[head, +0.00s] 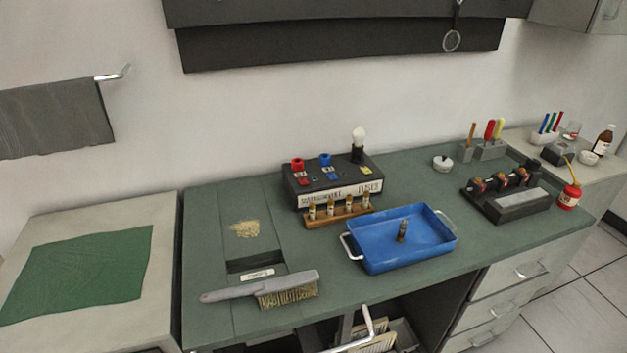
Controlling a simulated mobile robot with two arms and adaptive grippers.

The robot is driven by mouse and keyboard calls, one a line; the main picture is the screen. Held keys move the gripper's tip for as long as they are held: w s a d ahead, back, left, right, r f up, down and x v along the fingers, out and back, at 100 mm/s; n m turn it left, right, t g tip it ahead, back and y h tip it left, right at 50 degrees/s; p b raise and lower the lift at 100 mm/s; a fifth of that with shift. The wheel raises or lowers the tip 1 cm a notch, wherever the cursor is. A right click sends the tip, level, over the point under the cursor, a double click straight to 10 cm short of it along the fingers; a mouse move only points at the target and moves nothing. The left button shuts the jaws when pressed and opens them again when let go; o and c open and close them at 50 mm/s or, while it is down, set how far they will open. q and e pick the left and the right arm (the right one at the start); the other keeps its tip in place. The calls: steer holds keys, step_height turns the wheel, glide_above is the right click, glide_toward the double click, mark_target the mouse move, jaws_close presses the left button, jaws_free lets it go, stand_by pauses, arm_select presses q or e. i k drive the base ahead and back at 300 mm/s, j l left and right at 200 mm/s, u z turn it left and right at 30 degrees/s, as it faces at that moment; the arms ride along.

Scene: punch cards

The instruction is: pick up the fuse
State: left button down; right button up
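Several small fuses (331,207) with pale bodies and brownish caps stand upright in a row in a wooden rack (341,218) on the green bench. The rack sits just in front of a black box (297,186) whose front label seems to read "fuses". A small dark brown cylinder (402,231) stands upright in the blue tray (364,265); it may be a fuse too, but it is too small to tell. Neither of my grippers is in view.
A grey-handled brush (238,292) lies at the front left near a pile of pale crumbs (244,229). A black device (506,205) and a red oil can (570,196) stand at the right. A metal handle (367,322) juts at the front edge.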

mark_target(366, 193)
steer(key=i+l, duration=0.6)
steer(key=i, duration=0.2)
